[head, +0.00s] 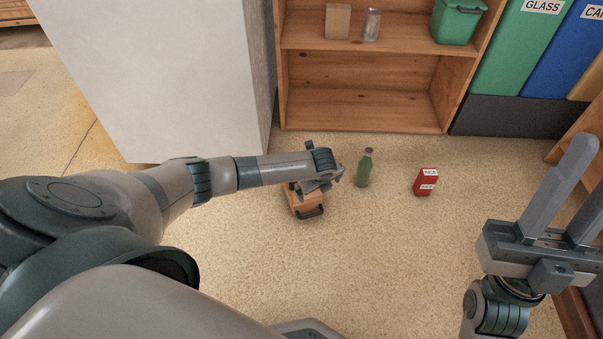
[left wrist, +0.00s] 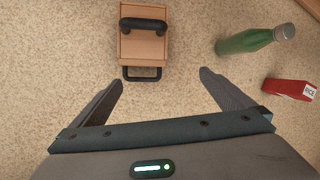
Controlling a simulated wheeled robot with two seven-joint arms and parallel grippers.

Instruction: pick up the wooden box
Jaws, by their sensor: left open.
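The wooden box (head: 305,203) is small and light brown with black handles. It sits on the floor, partly hidden by my left gripper in the head view. In the left wrist view the wooden box (left wrist: 143,47) lies ahead of the fingertips, slightly left of the middle, with one handle on top and one at its near edge. My left gripper (head: 325,178) hangs over the box's far side; its fingers (left wrist: 161,80) are spread and empty, with the box not between them. My right gripper (head: 582,185) is at the right edge, fingers apart, with nothing visible between them.
A green bottle (head: 364,168) stands close right of the left gripper. A red rice box (head: 425,182) is further right. A wooden shelf (head: 360,131) is behind, a large white cabinet (head: 160,80) at left.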

